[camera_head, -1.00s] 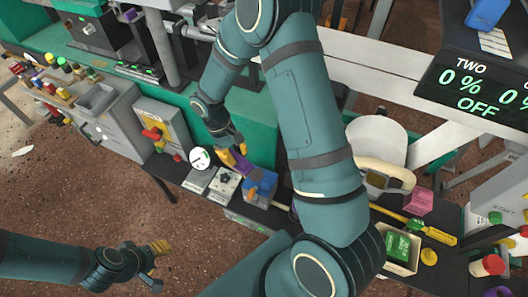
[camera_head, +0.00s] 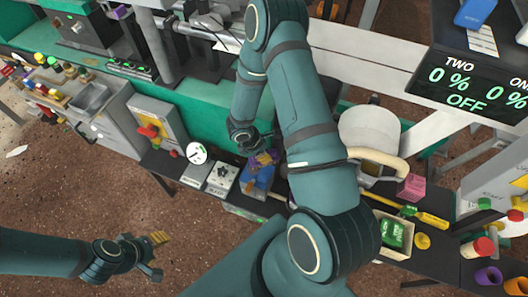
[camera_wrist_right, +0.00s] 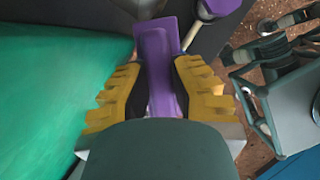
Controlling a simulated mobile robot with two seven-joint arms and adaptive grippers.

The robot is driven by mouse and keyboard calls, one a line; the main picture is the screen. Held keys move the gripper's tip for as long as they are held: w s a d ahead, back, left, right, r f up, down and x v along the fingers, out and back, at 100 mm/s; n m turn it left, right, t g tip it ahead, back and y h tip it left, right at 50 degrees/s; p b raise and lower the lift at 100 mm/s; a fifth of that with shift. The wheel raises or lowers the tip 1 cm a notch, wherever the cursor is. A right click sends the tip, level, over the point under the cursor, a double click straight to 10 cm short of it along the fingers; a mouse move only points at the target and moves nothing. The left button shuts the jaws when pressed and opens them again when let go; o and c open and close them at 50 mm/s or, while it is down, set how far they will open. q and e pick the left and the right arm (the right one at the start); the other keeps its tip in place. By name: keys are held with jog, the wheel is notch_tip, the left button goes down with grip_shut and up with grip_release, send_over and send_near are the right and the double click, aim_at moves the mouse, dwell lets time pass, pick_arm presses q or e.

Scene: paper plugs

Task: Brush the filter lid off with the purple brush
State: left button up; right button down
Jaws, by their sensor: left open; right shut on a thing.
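My right gripper (camera_head: 264,160) is over the blue box (camera_head: 257,182) on the dark bench, partly hidden by my arm. In the right wrist view its yellow fingers (camera_wrist_right: 160,85) are shut on the purple brush (camera_wrist_right: 156,50), which lies lengthwise between them; no bristles can be made out. I cannot tell whether the brush touches the box. No part is clearly identifiable as the filter lid. My left gripper (camera_head: 157,256) is open and empty over the brown floor, away from the bench.
A white dial (camera_head: 196,152) and grey boxes (camera_head: 222,176) stand left of the blue box. A purple-capped item (camera_wrist_right: 218,7) shows beyond the brush. To the right are a white container (camera_head: 368,132), a tray of green packets (camera_head: 392,256), a pink box (camera_head: 411,187) and a yellow tool (camera_head: 431,219).

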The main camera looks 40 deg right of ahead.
jog(key=shift+f+b, duration=1.35)
jog(key=shift+f, duration=1.25)
jog(key=shift+a+f, duration=0.1)
jog(key=shift+f, duration=0.15)
jog(key=shift+s, duration=0.1)
jog(key=shift+a+f+b, duration=0.1)
jog(key=shift+f+b, duration=0.2)
jog(key=shift+b, duration=0.05)
jog(key=shift+w+a+r, duration=0.1)
jog(key=shift+w+a, duration=0.15)
jog(key=shift+w, duration=0.4)
jog(key=shift+w+a+r, duration=0.1)
jog(key=shift+w+a, duration=0.2)
jog(key=shift+w, duration=0.35)
jog(key=shift+w+a+r, duration=0.1)
jog(key=shift+w+a, duration=0.15)
jog(key=shift+w, duration=0.4)
jog(key=w, duration=0.1)
jog(key=w+a+b, duration=0.1)
jog(key=w, duration=0.1)
jog(key=w+a, duration=0.1)
jog(key=shift+w+a+r, duration=0.1)
jog(key=shift+w+r, duration=0.1)
jog(key=shift+r, duration=0.05)
